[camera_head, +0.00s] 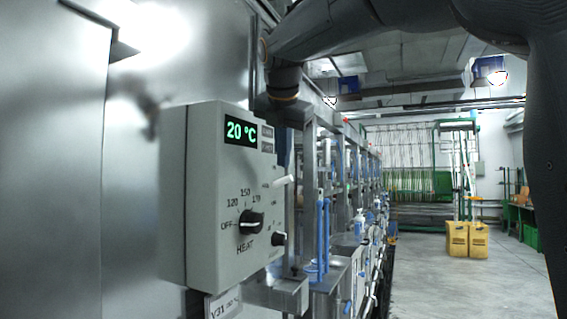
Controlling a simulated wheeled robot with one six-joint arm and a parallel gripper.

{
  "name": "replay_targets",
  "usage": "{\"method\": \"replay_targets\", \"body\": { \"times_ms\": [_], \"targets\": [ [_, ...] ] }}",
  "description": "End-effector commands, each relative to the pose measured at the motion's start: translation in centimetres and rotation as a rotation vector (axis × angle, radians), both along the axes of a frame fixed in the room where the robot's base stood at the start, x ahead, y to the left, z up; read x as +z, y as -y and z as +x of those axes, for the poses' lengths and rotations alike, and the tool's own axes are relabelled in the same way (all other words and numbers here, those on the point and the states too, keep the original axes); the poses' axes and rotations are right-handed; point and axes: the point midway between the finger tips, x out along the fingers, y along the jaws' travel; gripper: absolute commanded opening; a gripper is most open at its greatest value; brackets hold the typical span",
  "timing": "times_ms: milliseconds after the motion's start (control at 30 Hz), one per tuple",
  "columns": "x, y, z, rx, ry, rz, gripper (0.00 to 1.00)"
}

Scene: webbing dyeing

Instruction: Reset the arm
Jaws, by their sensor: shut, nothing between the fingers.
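My arm (400,14) comes in from the right, crosses the top of the picture and bends down at its dark wrist (285,80). My gripper (286,112) hangs below the wrist, just beyond the upper right of the grey control box (200,180). It is shut and empty; its fingertips are hard to make out against the metal frame. The box has a green display (240,131) reading 20 °C. Its black heat knob (251,221) points left to OFF. A white lever (283,181) and a smaller black knob (278,239) are on its right part.
A metal wall (50,160) fills the left. A row of machines with blue handles (322,230) runs back beyond the box. Yellow containers (467,240) stand before a green rack (428,183) at the far end.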

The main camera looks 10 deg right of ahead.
Motion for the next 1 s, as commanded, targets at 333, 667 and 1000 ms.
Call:
{"method": "replay_targets", "body": {
  "times_ms": [333, 667, 1000],
  "targets": [
    [-0.1, 0.0, 0.0, 0.000, -0.001, 0.000, 0.00],
    [-8.5, 0.6, 0.3, -0.214, -0.056, 0.182, 0.00],
    [-30.6, 2.8, -5.6, -0.958, -0.175, 0.643, 0.00]
  ]
}}
